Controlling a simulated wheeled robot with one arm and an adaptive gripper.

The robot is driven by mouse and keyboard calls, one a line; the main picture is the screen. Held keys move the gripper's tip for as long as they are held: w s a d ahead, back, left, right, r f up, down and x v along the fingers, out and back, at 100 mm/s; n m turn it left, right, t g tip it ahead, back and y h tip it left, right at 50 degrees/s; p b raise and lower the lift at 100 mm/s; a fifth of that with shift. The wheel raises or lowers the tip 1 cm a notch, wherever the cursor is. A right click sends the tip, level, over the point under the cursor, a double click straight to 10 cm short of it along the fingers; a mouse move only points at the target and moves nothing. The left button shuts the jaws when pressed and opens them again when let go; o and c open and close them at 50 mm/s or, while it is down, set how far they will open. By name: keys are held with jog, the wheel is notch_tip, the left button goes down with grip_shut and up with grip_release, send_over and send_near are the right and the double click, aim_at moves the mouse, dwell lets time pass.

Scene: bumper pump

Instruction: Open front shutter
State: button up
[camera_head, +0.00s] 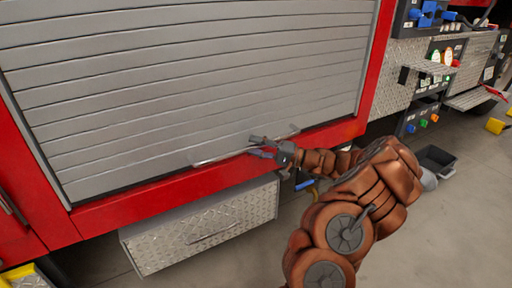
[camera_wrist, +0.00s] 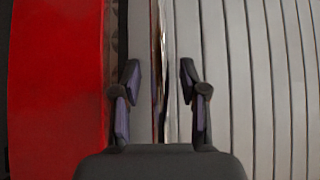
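The grey slatted front shutter (camera_head: 190,85) is down in its red frame and also fills the right of the wrist view (camera_wrist: 240,80). A thin metal handle bar (camera_head: 220,157) runs along its bottom edge. My gripper (camera_head: 258,147) is at the middle of this bar. In the wrist view my gripper (camera_wrist: 159,78) has its two fingers spread apart. The narrow, shiny handle bar (camera_wrist: 160,40) runs between them, with gaps on both sides. I cannot tell how deep the bar sits between the fingers.
The red frame (camera_head: 150,203) lies below the shutter. A diamond-plate metal box (camera_head: 205,225) juts out beneath it. A side panel with coloured valves (camera_head: 435,75) and a black bin (camera_head: 436,160) are at the right. The grey floor (camera_head: 440,230) at the lower right is mostly clear.

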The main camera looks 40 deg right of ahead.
grip_shut()
dwell(0.5)
